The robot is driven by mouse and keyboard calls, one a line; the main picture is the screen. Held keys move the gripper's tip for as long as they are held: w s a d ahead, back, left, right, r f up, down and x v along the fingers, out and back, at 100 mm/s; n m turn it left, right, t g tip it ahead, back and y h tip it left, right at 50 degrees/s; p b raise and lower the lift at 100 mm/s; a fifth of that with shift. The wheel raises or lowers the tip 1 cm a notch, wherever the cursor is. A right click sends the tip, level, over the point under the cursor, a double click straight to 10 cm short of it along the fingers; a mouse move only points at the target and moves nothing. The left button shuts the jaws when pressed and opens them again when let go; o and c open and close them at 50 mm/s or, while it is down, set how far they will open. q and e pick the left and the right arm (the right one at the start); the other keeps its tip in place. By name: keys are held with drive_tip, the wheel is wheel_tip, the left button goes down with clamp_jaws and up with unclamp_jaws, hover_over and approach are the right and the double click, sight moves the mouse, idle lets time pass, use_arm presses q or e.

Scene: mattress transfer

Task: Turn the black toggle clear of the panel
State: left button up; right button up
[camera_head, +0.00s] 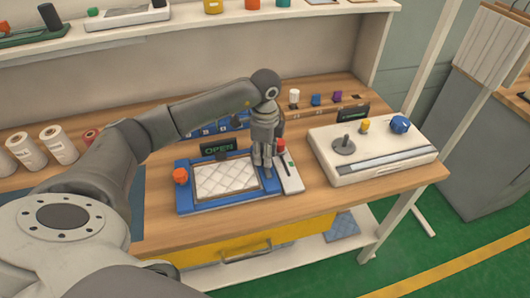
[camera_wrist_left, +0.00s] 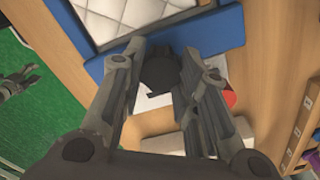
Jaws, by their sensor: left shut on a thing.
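The black toggle (camera_wrist_left: 160,74) shows in the left wrist view between the fingers of my left gripper (camera_wrist_left: 162,58), at the edge of the blue frame. In the head view my left gripper (camera_head: 263,162) points down at the frame's right side, shut on the toggle, which it hides there. The white quilted panel (camera_head: 222,180) lies in the blue frame (camera_head: 225,204). In the wrist view the panel (camera_wrist_left: 120,15) is beside the toggle; their exact overlap cannot be told. Grey fingers, apparently my right gripper (camera_wrist_left: 18,84), show at the wrist view's left edge.
An orange knob (camera_head: 180,176) stands at the frame's left, a red knob (camera_head: 281,144) at its right. An "OPEN" sign (camera_head: 218,147) stands behind. A white box (camera_head: 360,167) with a grey knob and a blue knob is to the right. White rolls (camera_head: 58,144) stand left.

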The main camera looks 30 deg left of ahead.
idle(0.3)
use_arm(q)
drive_tip(key=o, duration=1)
wheel_tip(320, 180, up, 12)
drive_tip(key=shift+r, duration=0.1)
idle(0.4)
